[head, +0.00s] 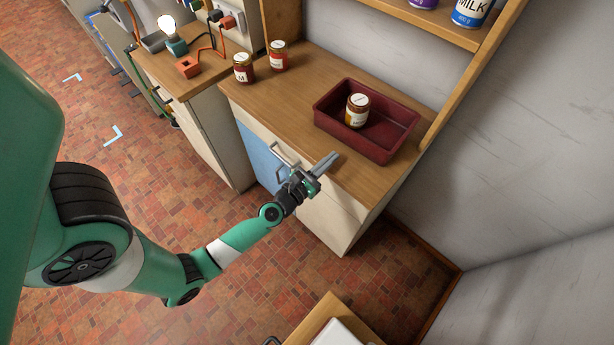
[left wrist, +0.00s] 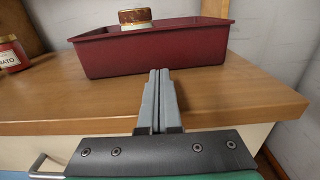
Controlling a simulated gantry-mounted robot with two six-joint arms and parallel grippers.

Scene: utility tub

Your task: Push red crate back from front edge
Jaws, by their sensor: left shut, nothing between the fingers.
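The red crate (head: 398,151) stands on the wooden counter in the head view, toward its right part, with one jar (head: 357,110) inside. In the left wrist view the crate (left wrist: 110,57) stands ahead, with the jar's lid (left wrist: 135,16) showing above its rim. My left gripper (head: 334,156) is shut and empty at the counter's front edge, in front of the crate. In the left wrist view its fingertips (left wrist: 159,72) point at the crate's front wall; I cannot tell whether they touch it. My right gripper is not in view.
Two red jars, one nearer (head: 243,68) and one farther (head: 278,56), stand on the counter left of the crate. A shelf (head: 435,22) with cans is above the back. The counter (head: 290,103) is bare between the jars and the crate. Drawer handles are below the front edge.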

